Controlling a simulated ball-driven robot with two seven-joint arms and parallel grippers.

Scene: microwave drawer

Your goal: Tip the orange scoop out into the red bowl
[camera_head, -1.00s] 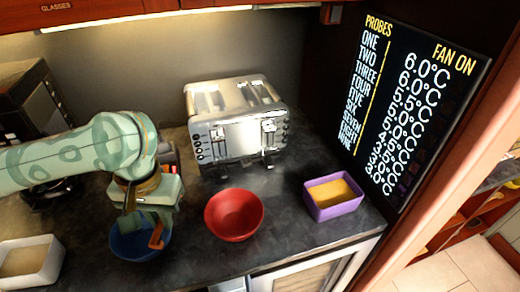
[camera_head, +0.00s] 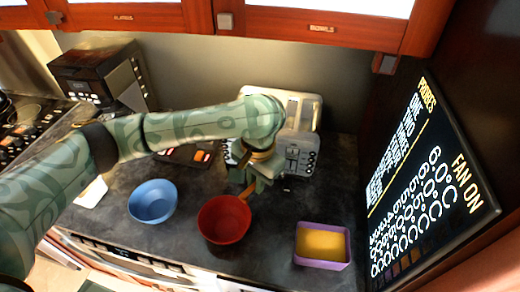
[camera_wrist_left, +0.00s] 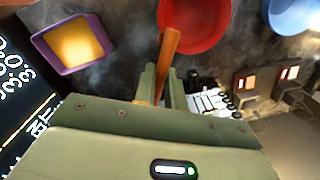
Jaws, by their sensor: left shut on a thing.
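My left gripper (camera_head: 252,183) is shut on the orange scoop (camera_head: 245,193) just behind the right rim of the red bowl (camera_head: 225,222). In the left wrist view, the scoop (camera_wrist_left: 168,48) juts out from between the fingers of my left gripper (camera_wrist_left: 163,78) and its far end overlaps the edge of the red bowl (camera_wrist_left: 200,25). The scoop looks tilted toward the bowl; whether it touches the rim I cannot tell. What the scoop holds is not visible. The inside of the red bowl shows plain red. My right gripper is not in view.
A blue bowl (camera_head: 153,201) stands left of the red bowl. A purple container (camera_head: 322,246) with yellow contents stands to the right. A silver toaster (camera_head: 300,115) is behind my gripper. A screen (camera_head: 430,190) stands at the right. Dark counter is clear between the red bowl and purple container.

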